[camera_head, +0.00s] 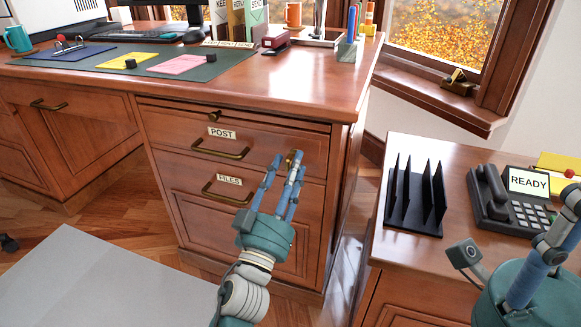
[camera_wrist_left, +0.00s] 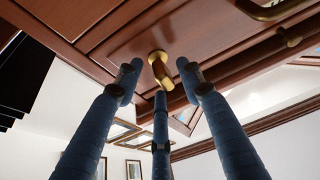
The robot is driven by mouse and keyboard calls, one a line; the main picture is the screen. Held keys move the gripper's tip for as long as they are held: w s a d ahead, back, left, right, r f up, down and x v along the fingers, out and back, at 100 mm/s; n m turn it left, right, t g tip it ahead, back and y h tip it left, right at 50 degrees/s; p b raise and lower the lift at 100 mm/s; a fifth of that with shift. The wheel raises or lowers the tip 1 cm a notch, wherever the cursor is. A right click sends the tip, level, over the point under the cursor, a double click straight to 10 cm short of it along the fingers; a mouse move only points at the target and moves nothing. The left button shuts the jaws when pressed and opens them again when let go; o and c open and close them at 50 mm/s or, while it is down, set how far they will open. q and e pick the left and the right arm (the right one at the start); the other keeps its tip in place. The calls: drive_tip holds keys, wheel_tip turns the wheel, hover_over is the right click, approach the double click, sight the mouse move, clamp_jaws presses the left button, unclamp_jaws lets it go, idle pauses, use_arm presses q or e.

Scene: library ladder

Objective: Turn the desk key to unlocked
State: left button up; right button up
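The brass desk key (camera_head: 295,156) sits in the front of the POST drawer (camera_head: 255,148), right of its handle. My left gripper (camera_head: 284,172) reaches up to it, and its fingertips partly cover it in the head view. In the left wrist view the key (camera_wrist_left: 160,70) hangs from a round brass plate, between the fingertips of my left gripper (camera_wrist_left: 160,80). The fingers are spread around the key, and I see no clear grip on it. My right gripper (camera_head: 550,235) is partly in view at the lower right, cut off by the edge.
The FILES drawer (camera_head: 240,208) is below, with a brass handle. A side table (camera_head: 455,155) at right carries a black file rack (camera_head: 415,212) and a phone (camera_head: 507,205) reading READY. The desk top (camera_head: 300,65) holds a mat, stamps and a pen cup.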

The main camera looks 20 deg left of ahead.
use_arm(q)
clamp_jaws()
